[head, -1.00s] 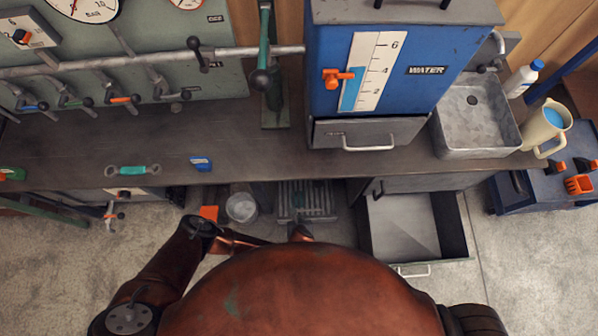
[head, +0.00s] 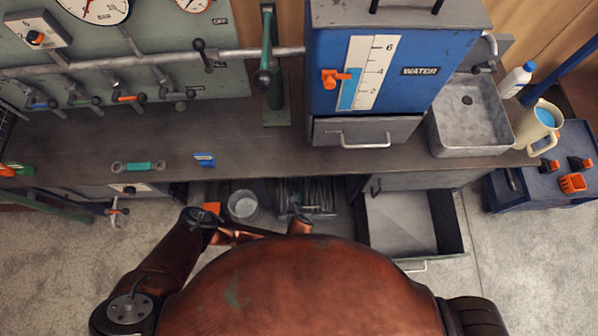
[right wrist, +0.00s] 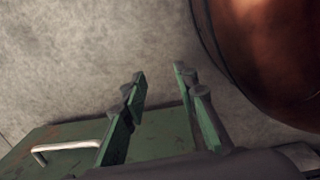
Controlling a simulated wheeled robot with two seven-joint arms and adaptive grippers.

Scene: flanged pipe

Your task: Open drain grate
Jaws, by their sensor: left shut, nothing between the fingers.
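The drain grate (head: 318,198) is under the bench in the head view, right of the bucket. Its slats look dark and seem tilted up from the floor opening, but the exact angle is hard to tell. My left gripper (head: 297,212) is at the grate's near edge, shut with nothing between its fingers. It is small and partly hidden by my arm; whether it touches the grate is unclear. My right gripper (right wrist: 160,85) is open and empty in the right wrist view, over the concrete floor and away from the grate.
A metal bucket (head: 243,206) stands left of the grate. An open drawer (head: 400,222) juts out on the right. The bench (head: 250,160) overhangs the grate. In the right wrist view, a green panel with a handle (right wrist: 68,147) lies near my right gripper.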

